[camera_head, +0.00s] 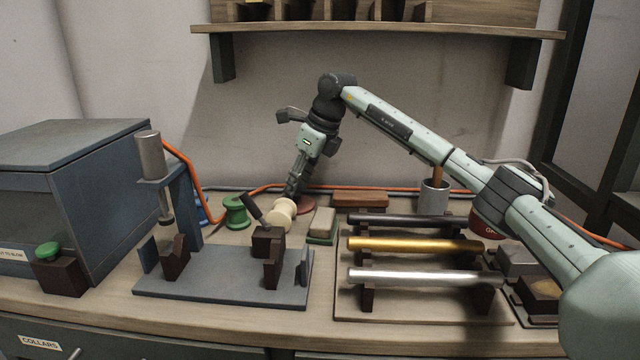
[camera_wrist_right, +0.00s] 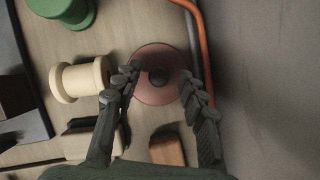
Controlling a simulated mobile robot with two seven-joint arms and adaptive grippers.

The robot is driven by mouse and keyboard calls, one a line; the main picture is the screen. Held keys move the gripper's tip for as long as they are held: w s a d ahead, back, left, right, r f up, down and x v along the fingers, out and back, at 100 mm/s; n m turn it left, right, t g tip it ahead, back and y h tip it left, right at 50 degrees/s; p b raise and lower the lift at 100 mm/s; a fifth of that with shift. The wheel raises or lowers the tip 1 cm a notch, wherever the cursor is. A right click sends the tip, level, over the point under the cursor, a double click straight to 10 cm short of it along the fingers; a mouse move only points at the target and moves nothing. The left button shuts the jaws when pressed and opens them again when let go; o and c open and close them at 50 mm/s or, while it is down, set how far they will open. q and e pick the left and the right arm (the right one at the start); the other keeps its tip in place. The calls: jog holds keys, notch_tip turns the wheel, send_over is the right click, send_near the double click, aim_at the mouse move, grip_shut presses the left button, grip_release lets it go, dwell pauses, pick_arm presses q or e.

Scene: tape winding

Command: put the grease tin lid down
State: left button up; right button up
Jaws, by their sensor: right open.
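The grease tin lid is a dull red disc (camera_wrist_right: 155,92) with a dark knob, seen from above in the right wrist view. It lies flat on the bench at the back, and its edge shows in the head view (camera_head: 306,205), partly hidden by the gripper. My right gripper (camera_head: 294,192) points down over it. In the wrist view its fingers (camera_wrist_right: 158,77) are open, one on each side of the knob, with a gap to the knob. My left gripper is not in view.
A pale block (camera_head: 322,222) and a rack with dark, gold and silver rods (camera_head: 415,245) are to the right.

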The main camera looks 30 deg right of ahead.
aim_at(310, 206)
jog(key=v, duration=0.4)
jog(key=shift+s+d+r+b, duration=0.1)
jog(key=shift+s+d+b, duration=0.25)
jog(key=shift+s+d, duration=0.15)
pick_arm(q)
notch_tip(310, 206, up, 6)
jog(key=b, duration=0.2)
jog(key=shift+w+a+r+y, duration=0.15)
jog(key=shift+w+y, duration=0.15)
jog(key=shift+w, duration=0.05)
pick_arm(e)
jog(key=s+d, duration=0.1)
jog(key=s, duration=0.2)
jog(key=s+d, duration=0.2)
jog(key=s, duration=0.1)
jog(key=s+d, duration=0.2)
jog(key=s, duration=0.1)
jog(key=shift+s+r, duration=0.1)
jog(key=shift+s, duration=0.2)
